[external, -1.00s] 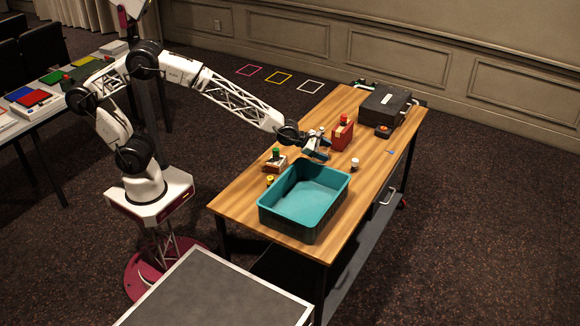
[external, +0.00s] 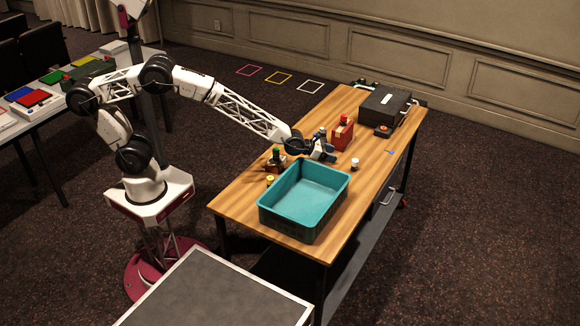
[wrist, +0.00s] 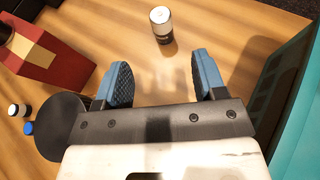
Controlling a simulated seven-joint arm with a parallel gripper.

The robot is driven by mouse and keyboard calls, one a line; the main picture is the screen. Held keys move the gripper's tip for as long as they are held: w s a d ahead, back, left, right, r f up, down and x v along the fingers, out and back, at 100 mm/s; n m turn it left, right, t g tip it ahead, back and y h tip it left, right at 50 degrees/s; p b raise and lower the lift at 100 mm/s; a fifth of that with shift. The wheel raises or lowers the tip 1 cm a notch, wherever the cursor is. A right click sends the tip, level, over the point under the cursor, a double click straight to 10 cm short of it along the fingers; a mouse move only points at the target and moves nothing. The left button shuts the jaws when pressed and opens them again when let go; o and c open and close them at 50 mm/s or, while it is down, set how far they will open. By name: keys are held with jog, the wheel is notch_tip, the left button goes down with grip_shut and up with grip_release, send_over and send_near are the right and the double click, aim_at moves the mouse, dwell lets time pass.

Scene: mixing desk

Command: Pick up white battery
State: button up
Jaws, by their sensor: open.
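The white battery (external: 354,163) stands upright on the wooden table, to the right of my gripper and behind the teal bin's right corner. In the wrist view the battery (wrist: 160,22) shows a white upper part and a dark lower part, at the top of the picture, ahead of the fingers. My gripper (external: 326,152) is low over the table. Its two blue fingertips (wrist: 162,78) are spread apart with bare wood between them. The battery is beyond the fingertips, roughly in line with the gap, and nothing is held.
The teal bin (external: 262,212) stands in front of my gripper, and shows at the right in the wrist view. A black case (external: 385,104) sits at the far end. Small bottles (external: 270,180) stand left of the bin.

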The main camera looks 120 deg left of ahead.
aim_at(354, 160)
jog(key=shift+x, duration=3.25)
jog(key=shift+w+a, duration=0.1)
jog(key=shift+w, duration=0.05)
jog(key=shift+x, duration=2.55)
jog(key=shift+c, duration=0.4)
jog(key=c, duration=1)
